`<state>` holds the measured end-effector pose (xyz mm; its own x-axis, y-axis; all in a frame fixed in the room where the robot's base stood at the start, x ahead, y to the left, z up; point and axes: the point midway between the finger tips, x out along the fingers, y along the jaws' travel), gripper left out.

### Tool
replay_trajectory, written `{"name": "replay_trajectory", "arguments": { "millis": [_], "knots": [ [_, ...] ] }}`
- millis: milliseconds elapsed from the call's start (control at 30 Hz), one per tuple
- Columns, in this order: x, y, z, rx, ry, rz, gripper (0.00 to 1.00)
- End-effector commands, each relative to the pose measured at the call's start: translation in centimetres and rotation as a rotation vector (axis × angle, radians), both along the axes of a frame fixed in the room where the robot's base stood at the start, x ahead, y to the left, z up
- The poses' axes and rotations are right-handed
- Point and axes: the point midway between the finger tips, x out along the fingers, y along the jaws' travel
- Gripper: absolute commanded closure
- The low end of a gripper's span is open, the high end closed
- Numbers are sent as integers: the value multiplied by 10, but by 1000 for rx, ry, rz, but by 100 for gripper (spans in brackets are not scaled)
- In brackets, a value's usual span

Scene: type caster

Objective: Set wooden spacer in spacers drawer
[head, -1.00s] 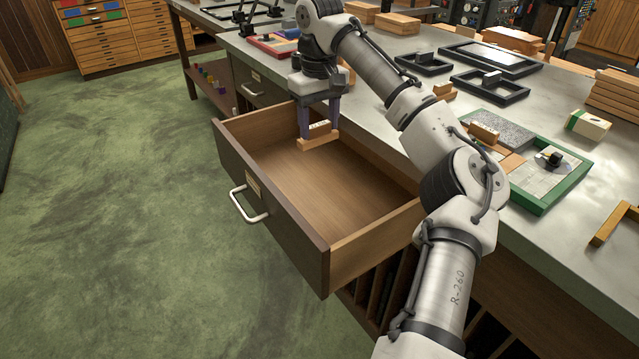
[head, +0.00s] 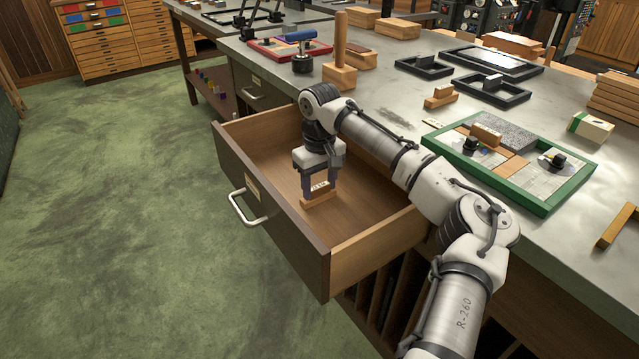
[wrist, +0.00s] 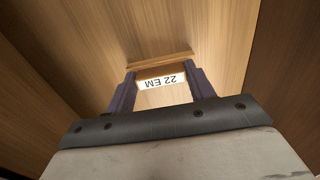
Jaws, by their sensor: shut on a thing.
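The wooden spacer (head: 319,197) is a light wooden piece with a base strip and a white label. The label reads "22 EM", upside down in the wrist view (wrist: 161,82). My gripper (head: 319,186) is shut on the spacer and points down inside the open drawer (head: 372,212). The two dark fingers stand on either side of the labelled part in the wrist view. The spacer is low, at or close to the drawer floor; I cannot tell whether it touches. The rest of the drawer floor in view is bare.
The drawer's front panel (head: 270,215) with its metal handle (head: 248,208) stands out over the green floor. On the grey bench (head: 400,100) are a green-framed tray (head: 548,203), black frames (head: 490,90) and a wooden block with an upright post (head: 340,60).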

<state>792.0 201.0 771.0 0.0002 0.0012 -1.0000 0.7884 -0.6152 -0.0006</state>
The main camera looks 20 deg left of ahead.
Motion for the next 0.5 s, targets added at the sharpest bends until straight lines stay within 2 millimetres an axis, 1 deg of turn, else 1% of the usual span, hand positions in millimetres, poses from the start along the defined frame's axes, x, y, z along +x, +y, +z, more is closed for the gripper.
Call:
{"name": "replay_trajectory", "arguments": {
  "millis": [267, 300, 467, 500],
  "knots": [
    [0, 0, -1, 1, 1, 1, 69],
    [0, 0, -2, 0, 0, 1, 45],
    [0, 0, -2, -1, -1, 0, 24],
    [0, 0, -2, -1, -1, 0, 24]
  ]
}}
